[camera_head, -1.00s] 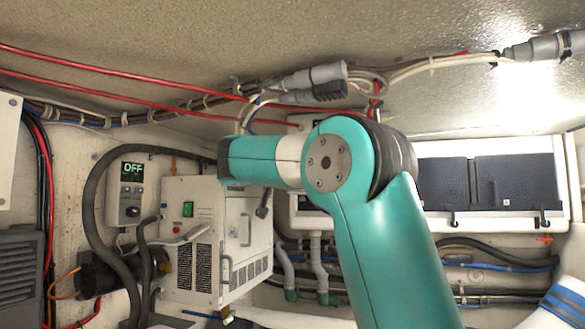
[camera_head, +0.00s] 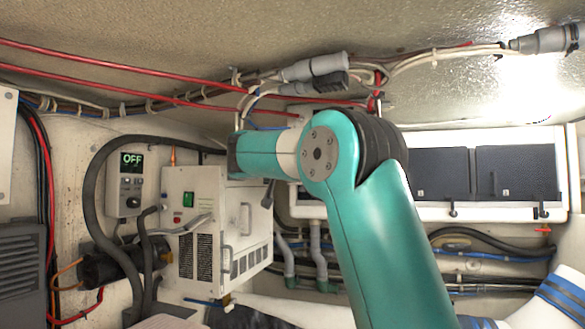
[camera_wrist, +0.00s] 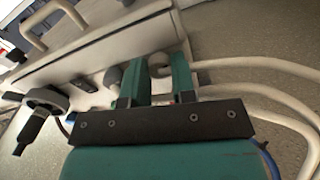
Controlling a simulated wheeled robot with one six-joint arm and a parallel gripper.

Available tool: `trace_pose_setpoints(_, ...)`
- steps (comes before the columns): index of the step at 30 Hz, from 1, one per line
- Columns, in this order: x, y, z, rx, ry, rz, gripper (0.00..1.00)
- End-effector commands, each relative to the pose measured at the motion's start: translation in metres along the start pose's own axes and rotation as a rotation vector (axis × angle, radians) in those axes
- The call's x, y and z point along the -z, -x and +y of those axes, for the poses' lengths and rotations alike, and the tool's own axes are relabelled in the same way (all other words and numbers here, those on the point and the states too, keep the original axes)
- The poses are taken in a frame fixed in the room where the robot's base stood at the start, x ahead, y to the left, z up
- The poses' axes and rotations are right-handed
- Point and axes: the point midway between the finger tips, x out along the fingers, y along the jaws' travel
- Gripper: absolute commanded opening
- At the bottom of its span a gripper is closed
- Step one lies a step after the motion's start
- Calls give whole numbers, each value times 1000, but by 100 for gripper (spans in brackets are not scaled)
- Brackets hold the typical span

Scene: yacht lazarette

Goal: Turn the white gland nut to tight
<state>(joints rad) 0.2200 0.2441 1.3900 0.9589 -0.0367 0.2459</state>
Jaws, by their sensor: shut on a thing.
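In the wrist view, the teal fingers of my gripper (camera_wrist: 157,62) stand on either side of a pale round gland nut (camera_wrist: 160,65) on the face of a white box (camera_wrist: 100,52). The gripper is shut on this nut. A second similar pale fitting (camera_wrist: 112,77) sits just left of the left finger, outside the jaws. In the head view, my gripper and the nut are hidden; my teal arm reaches to the upper part of the white box (camera_head: 205,185).
A lever with a black handle (camera_wrist: 30,130) sticks out left of the fingers. White cables (camera_wrist: 265,72) run close on the right. In the head view, a display (camera_head: 132,160) reads OFF, and pipes and red cables (camera_head: 120,80) run overhead.

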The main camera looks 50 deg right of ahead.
Motion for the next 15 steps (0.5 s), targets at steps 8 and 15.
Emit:
trace_pose_setpoints(8,-4,0,1,0,-96,0,1)
trace_pose_setpoints(15,-6,0,1,0,-286,1,1)
